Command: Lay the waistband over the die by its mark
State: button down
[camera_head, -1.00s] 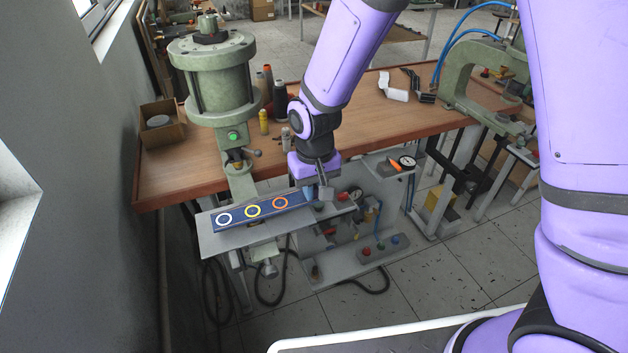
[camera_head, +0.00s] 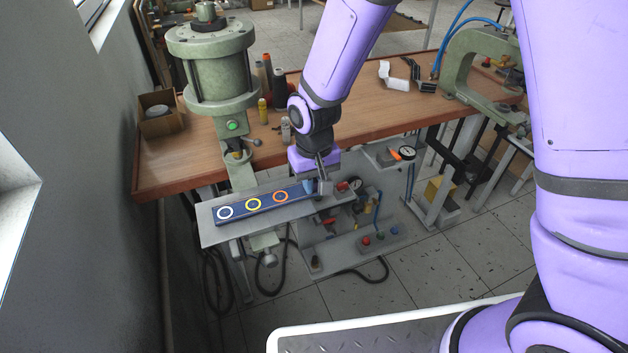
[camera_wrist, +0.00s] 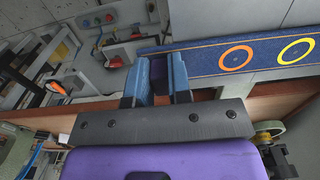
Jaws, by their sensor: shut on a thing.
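The waistband is a dark blue strip (camera_head: 238,212) with white, yellow and orange rings along it. It lies along a grey shelf plate (camera_head: 215,233) in front of the green press (camera_head: 213,75). My gripper (camera_head: 318,188) is at the strip's right end, past the orange ring. In the wrist view, blue fingers (camera_wrist: 163,75) are shut on that end, and the strip (camera_wrist: 208,60) runs off to the right with its orange and yellow rings showing. The die cannot be made out; whether the strip touches the plate all along is unclear.
A wooden bench (camera_head: 200,160) stands behind, with thread cones (camera_head: 278,90) and a cardboard box (camera_head: 160,113). A second green press (camera_head: 465,70) is at the right.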

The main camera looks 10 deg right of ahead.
jog(key=shift+f, duration=0.3)
dwell(0.8)
jog(key=c, duration=1)
grip_release()
notch_tip(320, 180, up, 10)
jog(key=shift+f, duration=0.25)
jog(key=s+d+r+m+t, duration=0.1)
jog(key=s+d+r, duration=0.2)
jog(key=d+r, duration=0.45)
jog(key=s+d+r+m+t, duration=0.1)
jog(key=s+d+r, duration=0.2)
jog(key=d+r, duration=0.45)
jog(key=s+d+r+t, duration=0.1)
jog(key=s+d+r, duration=0.1)
jog(key=s+d, duration=0.1)
jog(key=s+d+r+t, duration=0.1)
jog(key=s+d+r, duration=0.1)
jog(key=s, duration=0.3)
jog(key=s+d+r+m+t, duration=0.1)
jog(key=s+d+r, duration=0.1)
jog(key=s+d, duration=0.2)
jog(key=shift+s+d, duration=0.3)
